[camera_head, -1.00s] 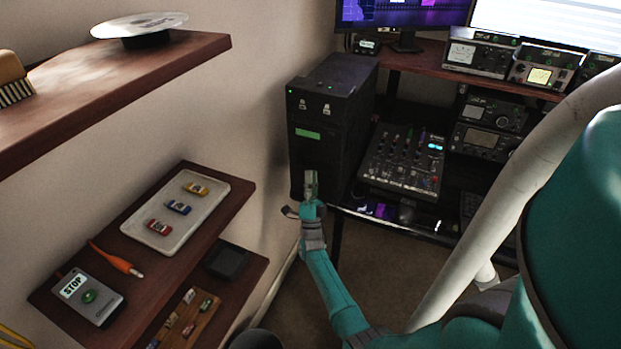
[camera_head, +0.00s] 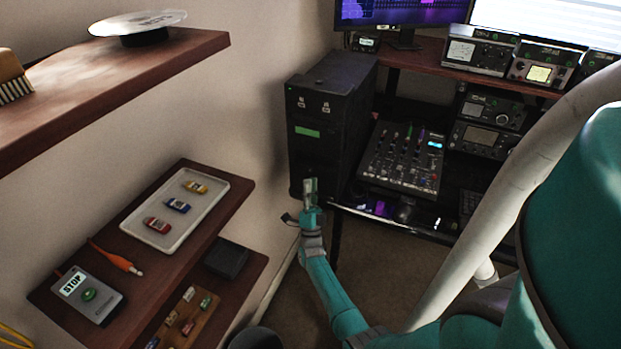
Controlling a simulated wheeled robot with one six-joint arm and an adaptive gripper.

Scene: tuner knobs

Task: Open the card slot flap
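A tall black box (camera_head: 318,155) stands beside the wall, left of the mixer. Its front face carries a green strip (camera_head: 307,132), with small light markings above it. I cannot make out the card slot flap for certain at this size. My gripper (camera_head: 310,183) points up and away in front of the lower front face of the box and covers part of it. I cannot tell whether it touches the box. Its fingers are too small to show whether they are open or shut, and I see nothing clearly held.
A mixer (camera_head: 404,160) sits on the desk right of the box, with radio units beyond it. Open floor lies below my gripper.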

